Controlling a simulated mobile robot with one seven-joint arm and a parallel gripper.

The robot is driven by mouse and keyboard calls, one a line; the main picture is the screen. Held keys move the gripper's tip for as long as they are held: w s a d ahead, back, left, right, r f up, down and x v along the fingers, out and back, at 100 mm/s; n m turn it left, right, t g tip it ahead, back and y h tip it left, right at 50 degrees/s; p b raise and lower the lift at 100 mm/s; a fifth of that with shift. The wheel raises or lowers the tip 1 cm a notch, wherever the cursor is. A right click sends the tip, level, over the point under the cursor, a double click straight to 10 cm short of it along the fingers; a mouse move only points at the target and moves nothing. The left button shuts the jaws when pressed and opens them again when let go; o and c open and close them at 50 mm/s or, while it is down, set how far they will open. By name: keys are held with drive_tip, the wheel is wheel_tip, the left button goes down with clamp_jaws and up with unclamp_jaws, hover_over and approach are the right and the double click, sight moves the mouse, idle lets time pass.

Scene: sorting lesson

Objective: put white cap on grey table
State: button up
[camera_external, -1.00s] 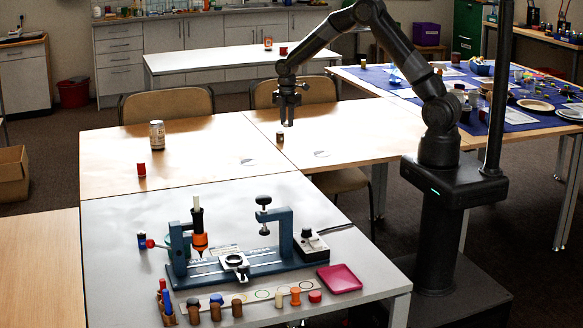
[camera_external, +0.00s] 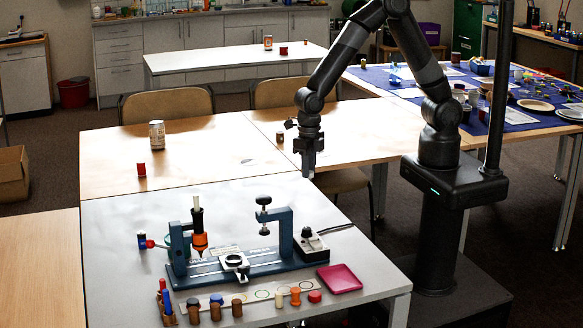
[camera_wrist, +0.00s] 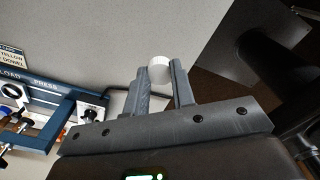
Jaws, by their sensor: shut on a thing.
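A small white ribbed cap (camera_wrist: 160,70) is between my fingertips in the wrist view. My gripper (camera_external: 309,173) is shut on it and points down near the back right corner of the grey table (camera_external: 120,230). The cap is too small to make out clearly in the external view. In the wrist view the bare grey table top (camera_wrist: 160,30) lies beyond the cap, with the table's right edge close by. I cannot tell exactly how high the cap is held.
A blue press fixture (camera_external: 250,262) stands on the grey table, with a switch box (camera_external: 310,245) at its right. A pink tray (camera_external: 339,278) lies near the front right. Several pegs and caps line the front. The table's back left part is mostly clear.

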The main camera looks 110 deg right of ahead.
drive_tip(key=s+a+n, duration=0.3)
drive_tip(key=a, duration=0.5)
hover_over(336, 237)
wheel_tip(336, 237, down, 7)
drive_tip(key=shift+s+d, duration=0.1)
drive_tip(key=shift+f, duration=2)
drive_tip(key=o, duration=1)
drive_tip(key=shift+f, duration=0.15)
drive_tip(key=shift+c, duration=0.2)
wheel_tip(336, 237, up, 12)
drive_tip(key=shift+r, duration=0.25)
